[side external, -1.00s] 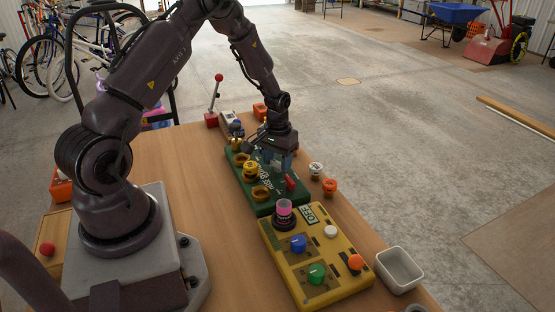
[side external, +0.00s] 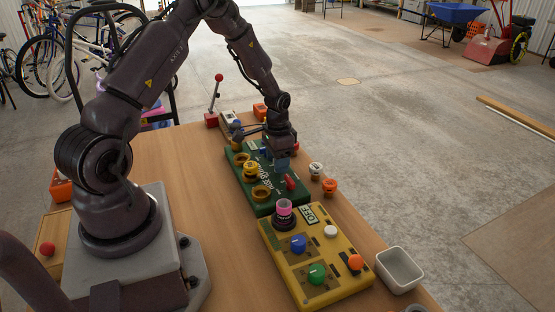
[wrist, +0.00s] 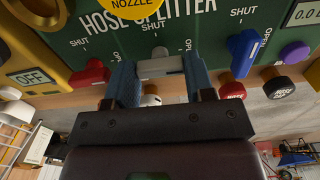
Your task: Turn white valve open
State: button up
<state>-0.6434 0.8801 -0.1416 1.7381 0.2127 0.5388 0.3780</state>
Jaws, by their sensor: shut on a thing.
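The green hose splitter board (side external: 268,207) lies on the wooden table, and its face also shows in the wrist view (wrist: 205,35). The white valve (wrist: 160,66) sits on it below a "SHUT" label, between my fingers. My gripper (wrist: 160,82) points down at the board and is shut on the white valve, a blue finger on each side. In the side view my gripper (side external: 281,163) hides the valve. A red valve (wrist: 90,75) is left of it and a blue valve (wrist: 242,52) right of it.
A yellow box (side external: 335,285) with knobs and an "OFF" sign stands in front of the board. A white bin (side external: 398,268) is at the right edge. The table's left middle is clear.

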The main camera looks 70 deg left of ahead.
jog(key=shift+r, duration=0.1)
jog(key=o, duration=0.9)
notch_tip(320, 180, up, 13)
jog(key=shift+f, duration=0.1)
dwell(0.3)
